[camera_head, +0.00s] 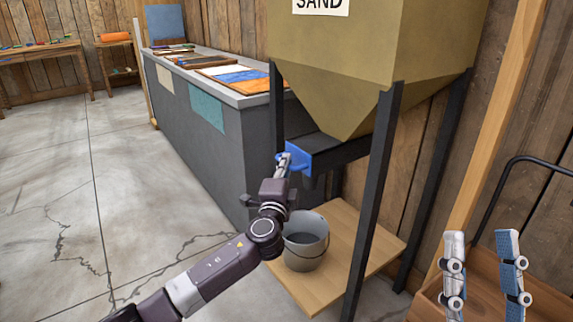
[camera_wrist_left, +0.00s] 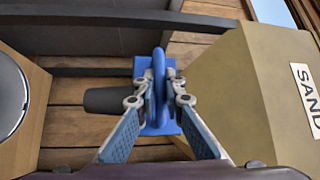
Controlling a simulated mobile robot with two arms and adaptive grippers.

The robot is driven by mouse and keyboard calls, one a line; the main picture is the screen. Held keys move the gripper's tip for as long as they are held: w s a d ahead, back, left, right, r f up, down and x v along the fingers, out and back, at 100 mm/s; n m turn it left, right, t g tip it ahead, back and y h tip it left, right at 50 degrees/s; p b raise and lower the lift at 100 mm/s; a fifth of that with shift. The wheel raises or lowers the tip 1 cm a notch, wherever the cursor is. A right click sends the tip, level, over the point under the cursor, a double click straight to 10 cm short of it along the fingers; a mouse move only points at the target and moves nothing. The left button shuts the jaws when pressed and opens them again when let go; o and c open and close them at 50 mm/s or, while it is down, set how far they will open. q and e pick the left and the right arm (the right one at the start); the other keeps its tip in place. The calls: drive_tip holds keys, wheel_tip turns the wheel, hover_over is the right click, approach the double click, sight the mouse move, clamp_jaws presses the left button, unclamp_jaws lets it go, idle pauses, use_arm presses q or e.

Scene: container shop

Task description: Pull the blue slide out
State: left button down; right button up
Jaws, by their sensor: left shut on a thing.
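The blue slide (camera_head: 302,156) sits under the tan sand hopper (camera_head: 375,65), at the front end of its dark chute. My left gripper (camera_head: 283,162) reaches up to it and is shut on its blue handle. In the left wrist view my left gripper (camera_wrist_left: 162,88) has one finger on each side of the handle, and the slide's blue plate (camera_wrist_left: 158,129) shows behind it. My right gripper (camera_head: 481,238) is at the lower right in the head view, its two fingers wide apart with nothing between them.
A grey bucket (camera_head: 306,250) stands on a wooden board (camera_head: 375,243) below the chute. Dark hopper legs (camera_head: 368,215) flank it. A grey counter (camera_head: 199,125) runs behind to the left. A wooden cart (camera_head: 545,300) is at the lower right. The concrete floor at left is clear.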

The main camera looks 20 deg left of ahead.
use_arm(q)
drive_tip(key=s+a+p, duration=0.1)
drive_tip(key=s+a, duration=0.3)
drive_tip(key=s, duration=0.1)
drive_tip(key=shift+s+f+p, duration=0.25)
drive_tip(key=shift+p, duration=0.15)
use_arm(e)
drive_tip(key=w+f+g+h, duration=0.2)
drive_tip(key=w+f+g, duration=0.3)
drive_tip(key=f, duration=0.3)
drive_tip(key=shift+w+a+f, duration=0.2)
drive_tip(key=shift+w, duration=0.4)
use_arm(q)
drive_tip(key=shift+a, duration=0.1)
drive_tip(key=c, duration=2)
unclamp_jaws()
drive_tip(key=shift+s+a+r, duration=0.15)
drive_tip(key=shift+s+a, duration=0.05)
use_arm(e)
drive_tip(key=shift+s+a, duration=0.1)
drive_tip(key=shift+a, duration=0.05)
drive_tip(key=shift+r, duration=0.1)
use_arm(q)
drive_tip(key=s, duration=0.4)
drive_tip(key=s+d+f, duration=0.1)
drive_tip(key=s, duration=0.6)
drive_tip(key=shift+s+d+f, duration=0.25)
drive_tip(key=shift+s+d, duration=0.05)
drive_tip(key=shift+s, duration=0.1)
